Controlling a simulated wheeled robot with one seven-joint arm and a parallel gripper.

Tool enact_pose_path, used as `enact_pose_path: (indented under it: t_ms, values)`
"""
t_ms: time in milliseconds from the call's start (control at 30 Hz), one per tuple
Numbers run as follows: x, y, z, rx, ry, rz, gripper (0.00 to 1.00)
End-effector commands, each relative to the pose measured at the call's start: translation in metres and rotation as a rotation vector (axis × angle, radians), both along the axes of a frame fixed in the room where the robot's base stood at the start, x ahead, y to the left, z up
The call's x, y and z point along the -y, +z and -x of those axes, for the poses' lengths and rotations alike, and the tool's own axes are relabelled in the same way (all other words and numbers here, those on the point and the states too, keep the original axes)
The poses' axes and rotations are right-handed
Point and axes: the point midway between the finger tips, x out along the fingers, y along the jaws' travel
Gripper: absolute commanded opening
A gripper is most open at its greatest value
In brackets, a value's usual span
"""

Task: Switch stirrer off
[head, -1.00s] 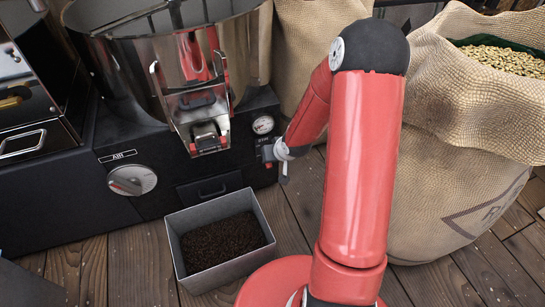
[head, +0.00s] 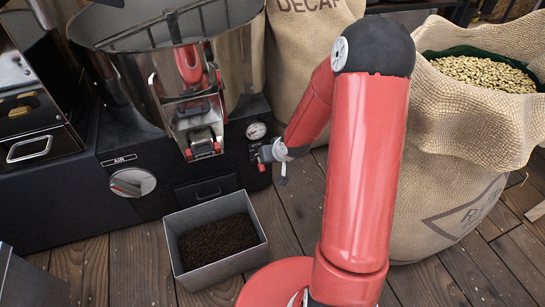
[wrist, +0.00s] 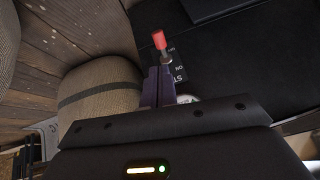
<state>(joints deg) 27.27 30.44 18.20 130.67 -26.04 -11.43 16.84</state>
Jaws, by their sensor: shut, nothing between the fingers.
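The stirrer switch (wrist: 160,42) is a small lever with a red tip on the roaster's black front. A label (wrist: 179,73) beside it in the wrist view reads "ST" and "ON", partly hidden. The switch's red tip also shows in the head view (head: 261,166), next to my gripper (head: 268,154). In the wrist view my gripper (wrist: 155,86) is shut and empty, with its fingertips close to the base of the lever. I cannot tell whether they touch it.
A round gauge (head: 256,130) sits just above the switch. An AIR knob (head: 132,182) is further left. A metal bin of dark beans (head: 174,247) stands on the floor below. Burlap sacks stand behind (head: 300,40) and to the right (head: 440,150) of my arm.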

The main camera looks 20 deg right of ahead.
Motion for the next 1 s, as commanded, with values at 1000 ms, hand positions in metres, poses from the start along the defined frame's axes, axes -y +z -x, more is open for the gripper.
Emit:
enact_pose_path:
  t_ms: [1000]
  values:
    - [0.010, 0.021, 0.081, -0.001, 0.002, 0.000, 0.00]
